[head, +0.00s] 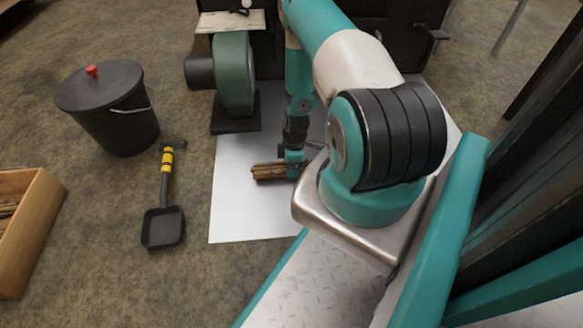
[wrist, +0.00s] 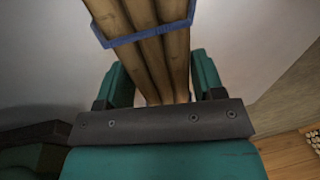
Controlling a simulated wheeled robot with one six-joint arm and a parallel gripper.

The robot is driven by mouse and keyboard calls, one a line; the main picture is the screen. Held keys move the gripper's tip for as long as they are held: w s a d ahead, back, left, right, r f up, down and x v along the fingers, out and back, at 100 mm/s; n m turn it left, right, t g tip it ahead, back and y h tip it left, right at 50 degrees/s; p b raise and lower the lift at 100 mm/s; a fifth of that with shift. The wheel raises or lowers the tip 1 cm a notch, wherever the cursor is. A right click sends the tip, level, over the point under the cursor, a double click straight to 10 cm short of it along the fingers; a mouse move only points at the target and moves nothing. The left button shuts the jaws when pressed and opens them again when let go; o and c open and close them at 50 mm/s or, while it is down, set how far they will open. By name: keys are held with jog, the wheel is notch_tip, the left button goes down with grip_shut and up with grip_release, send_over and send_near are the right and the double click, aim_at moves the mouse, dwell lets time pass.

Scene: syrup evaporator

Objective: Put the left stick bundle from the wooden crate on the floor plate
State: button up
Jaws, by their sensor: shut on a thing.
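The stick bundle (head: 268,172), brown sticks bound by a blue band in the wrist view (wrist: 150,50), is held between the teal fingers of my gripper (head: 295,160). My gripper points down over the pale floor plate (head: 240,218), and the bundle lies level, low over the plate. I cannot tell whether the bundle touches it. In the wrist view the fingers (wrist: 162,82) stand either side of the sticks. The wooden crate (head: 38,222) is at the far left, with sticks (head: 8,207) in it. Part of the bundle is hidden by my gripper.
A black shovel with a yellow-banded handle (head: 164,205) lies left of the plate. A black lidded bucket (head: 120,115) stands behind it. A green blower (head: 233,80) stands at the plate's back left. The plate's front left is clear.

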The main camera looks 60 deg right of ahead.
jog(key=shift+f, duration=0.1)
jog(key=o, duration=1)
